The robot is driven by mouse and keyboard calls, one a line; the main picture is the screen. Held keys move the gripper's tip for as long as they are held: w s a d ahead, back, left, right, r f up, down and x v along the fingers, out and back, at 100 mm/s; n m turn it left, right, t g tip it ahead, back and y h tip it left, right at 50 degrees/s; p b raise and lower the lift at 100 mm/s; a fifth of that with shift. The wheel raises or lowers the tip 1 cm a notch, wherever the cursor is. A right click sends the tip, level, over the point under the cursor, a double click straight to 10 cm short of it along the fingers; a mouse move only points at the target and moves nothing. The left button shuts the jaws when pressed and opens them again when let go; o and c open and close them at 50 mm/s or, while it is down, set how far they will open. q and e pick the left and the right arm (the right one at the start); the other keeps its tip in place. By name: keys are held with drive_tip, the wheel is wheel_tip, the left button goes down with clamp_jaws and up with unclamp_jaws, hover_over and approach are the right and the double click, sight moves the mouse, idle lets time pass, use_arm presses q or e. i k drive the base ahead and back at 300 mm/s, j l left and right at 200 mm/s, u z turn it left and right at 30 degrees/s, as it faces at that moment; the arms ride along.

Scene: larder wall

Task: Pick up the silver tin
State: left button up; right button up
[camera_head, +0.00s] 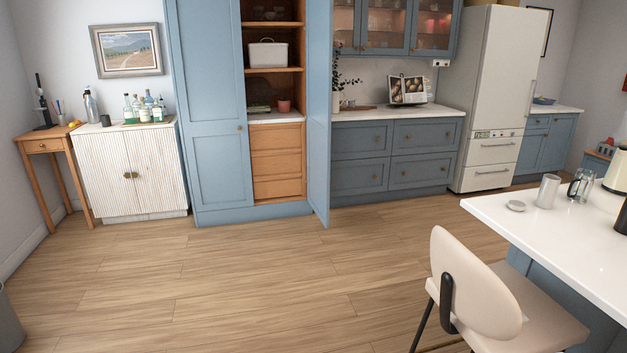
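A low, round silver tin (516,206) lies on the white island counter (497,208) at the right, near its far left corner. A taller silver cylinder (548,191) stands upright just right of it, apart from it. I cannot tell for certain which of the two is the silver tin of the task. Neither of my grippers shows in the head view, and nothing is touching either silver object.
A glass press or jug (580,186) and a cream kettle-like appliance (616,172) stand farther right on the island. A cream chair (476,285) stands before the island. A blue larder door (319,120) stands open. The wooden floor (230,280) is clear.

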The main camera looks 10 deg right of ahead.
sight(550, 183)
drive_tip(key=i+z, duration=0.1)
drive_tip(key=i, duration=0.8)
drive_tip(key=i+j+z, duration=0.1)
drive_tip(key=i, duration=0.85)
drive_tip(key=j, duration=0.1)
